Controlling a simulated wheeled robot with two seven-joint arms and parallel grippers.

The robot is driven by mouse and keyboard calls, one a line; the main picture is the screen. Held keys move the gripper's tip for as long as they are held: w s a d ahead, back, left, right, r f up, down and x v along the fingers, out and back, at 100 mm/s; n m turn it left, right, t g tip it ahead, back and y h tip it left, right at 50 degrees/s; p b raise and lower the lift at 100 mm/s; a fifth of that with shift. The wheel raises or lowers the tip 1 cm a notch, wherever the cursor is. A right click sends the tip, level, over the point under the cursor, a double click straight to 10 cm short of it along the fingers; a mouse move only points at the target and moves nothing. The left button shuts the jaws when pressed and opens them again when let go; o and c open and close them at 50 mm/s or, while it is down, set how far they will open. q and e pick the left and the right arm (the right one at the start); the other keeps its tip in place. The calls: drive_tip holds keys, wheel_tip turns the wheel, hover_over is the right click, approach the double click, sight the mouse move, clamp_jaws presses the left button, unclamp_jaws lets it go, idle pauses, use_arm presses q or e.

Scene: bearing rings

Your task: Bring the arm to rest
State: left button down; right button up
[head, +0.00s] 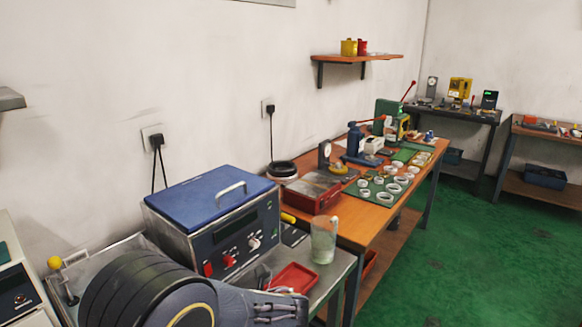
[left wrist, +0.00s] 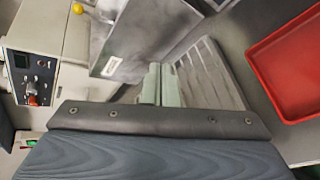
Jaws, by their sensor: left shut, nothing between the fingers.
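My left arm crosses the lower left of the head view, low in front of the blue-lidded machine. My left gripper (head: 278,308) is at the bottom edge of that view, beside the red tray (head: 291,278). In the left wrist view, the fingers of my left gripper (left wrist: 160,84) are together with nothing between them. The red tray (left wrist: 290,65) lies to their right there, apart from them. My right gripper is in neither view. White bearing rings (head: 385,198) lie on a green mat on the wooden bench, away from my gripper.
The blue-lidded machine (head: 212,192) and a glass beaker (head: 323,240) stand on the grey bench close to my arm. The wooden bench (head: 372,227) holds a red box (head: 312,192) and presses. Green floor (head: 480,240) is clear at right.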

use_arm(q)
drive_tip(key=s+a+r+n+g+h+p, duration=0.1)
drive_tip(key=s+a+n+g+h, duration=0.1)
drive_tip(key=s+a+n+h, duration=0.4)
drive_tip(key=s+a+r+n+g+h+p, duration=0.1)
drive_tip(key=s+n+g+h, duration=0.2)
drive_tip(key=s+n, duration=0.6)
drive_tip(key=s+d+r+n+t+h+p, duration=0.1)
drive_tip(key=s+d+r+n+t+h, duration=0.1)
drive_tip(key=n, duration=0.9)
drive_tip(key=s+d+r+n+t+h+p, duration=0.1)
drive_tip(key=s+d+r+n+t+h, duration=0.1)
drive_tip(key=s+n, duration=0.5)
wheel_tip(320, 180, up, 3)
drive_tip(key=n+t+h, duration=0.1)
drive_tip(key=n+h, duration=0.1)
drive_tip(key=n, duration=0.2)
drive_tip(key=shift+d+f+t+h, duration=0.2)
drive_tip(key=shift+t+h, duration=0.2)
